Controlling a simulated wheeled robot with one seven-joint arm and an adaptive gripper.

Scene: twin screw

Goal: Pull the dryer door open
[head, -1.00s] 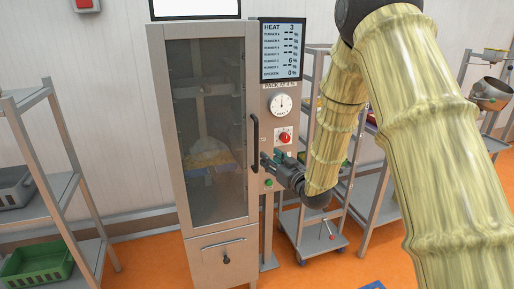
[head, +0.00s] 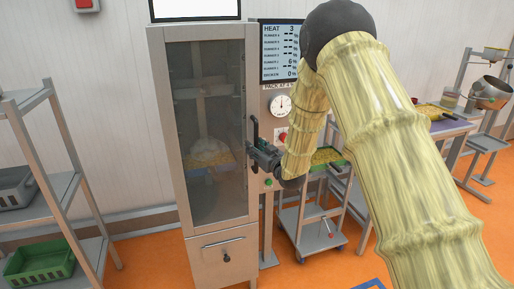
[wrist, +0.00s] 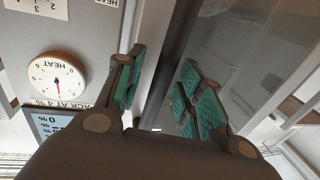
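The dryer is a tall metal cabinet with a shut glass door (head: 212,120). Its dark vertical handle (head: 254,130) is on the door's right edge. My gripper (head: 252,152) is at the handle's lower half, coming from the right. In the wrist view, my gripper (wrist: 162,95) has its two teal-padded fingers spread apart. A dark bar, seemingly the handle (wrist: 177,55), runs between the fingers. I cannot tell whether either pad touches it. The lower part of the handle is partly hidden by my gripper in the head view.
A control panel with a round dial (head: 280,104) and a screen stands right of the door. A lower drawer (head: 223,259) is below the door. A shelf rack (head: 50,170) with crates is at left. A cart (head: 318,225) stands at right. Orange floor in front is clear.

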